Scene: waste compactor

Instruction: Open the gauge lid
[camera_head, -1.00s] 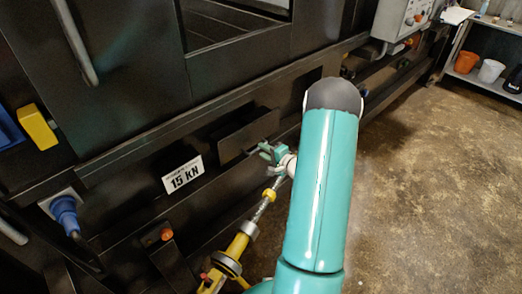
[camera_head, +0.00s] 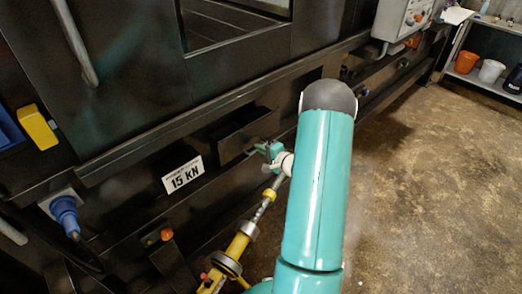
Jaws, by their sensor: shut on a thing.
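The gauge lid (camera_head: 240,142) is a dark flap on the front of the black compactor, just right of the white "15 kN" label (camera_head: 183,175). It stands tilted out from the panel, with a dark gap along its top. My gripper (camera_head: 263,149), small and teal, is at the lid's lower right edge and is shut on it. The fingertips are small in the picture, so their exact hold on the lid is hard to see. No gauge face is visible behind the lid.
A yellow and steel rod (camera_head: 242,241) rises just below my gripper. A blue plug (camera_head: 66,214) and an orange button (camera_head: 166,234) are at lower left. A grey control box (camera_head: 405,18) is at upper right. Open floor (camera_head: 430,190) lies to the right.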

